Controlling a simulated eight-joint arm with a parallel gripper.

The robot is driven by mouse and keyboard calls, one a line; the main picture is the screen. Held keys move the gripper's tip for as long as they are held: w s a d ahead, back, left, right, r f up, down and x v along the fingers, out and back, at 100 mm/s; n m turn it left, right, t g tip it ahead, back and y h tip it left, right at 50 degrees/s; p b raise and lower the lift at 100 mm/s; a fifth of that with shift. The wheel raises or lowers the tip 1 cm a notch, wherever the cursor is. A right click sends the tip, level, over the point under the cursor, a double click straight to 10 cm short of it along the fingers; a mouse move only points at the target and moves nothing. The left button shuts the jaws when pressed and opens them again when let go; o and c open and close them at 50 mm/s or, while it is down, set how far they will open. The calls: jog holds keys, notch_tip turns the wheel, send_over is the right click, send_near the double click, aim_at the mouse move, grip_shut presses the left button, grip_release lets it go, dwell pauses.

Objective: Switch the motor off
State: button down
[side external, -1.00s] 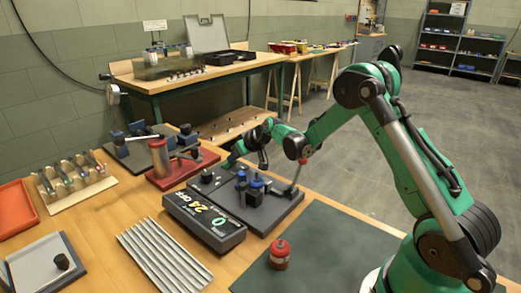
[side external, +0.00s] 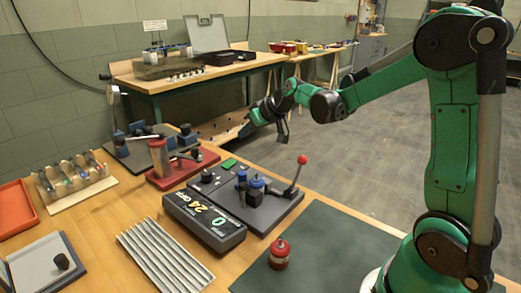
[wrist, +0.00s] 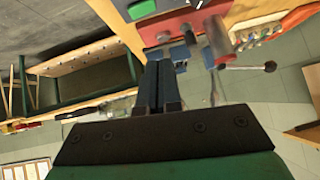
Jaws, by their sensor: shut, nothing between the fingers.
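The motor unit is a dark grey base plate (side external: 278,212) on the wooden bench. It carries a blue-and-black motor (side external: 254,188), a black knob (side external: 207,176), a green rectangular switch (side external: 229,163) at its far end and a lever with a red ball (side external: 302,159). The lever leans up to the right. My gripper (side external: 283,137) is shut and empty, raised above and beyond the far end of the plate, touching nothing. Its shut fingers (wrist: 160,75) show in the wrist view.
A red-based press (side external: 180,170) stands left of the plate, with a blue vise (side external: 135,145) behind it. A red cylinder (side external: 279,253) stands on the green mat (side external: 330,250) at the front right. Ribbed metal strips (side external: 160,252) lie at the front.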

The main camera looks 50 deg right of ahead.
jog(key=shift+s+a+r, duration=0.1)
jog(key=shift+s+r, duration=0.4)
jog(key=shift+s, duration=0.05)
jog(key=s+a+g+h, duration=0.1)
jog(key=s+a+g, duration=0.1)
jog(key=s+a, duration=0.9)
jog(key=s, duration=0.4)
jog(key=shift+a+f+n, duration=0.2)
jog(key=shift+a+n, duration=0.05)
jog(key=shift+n, duration=0.05)
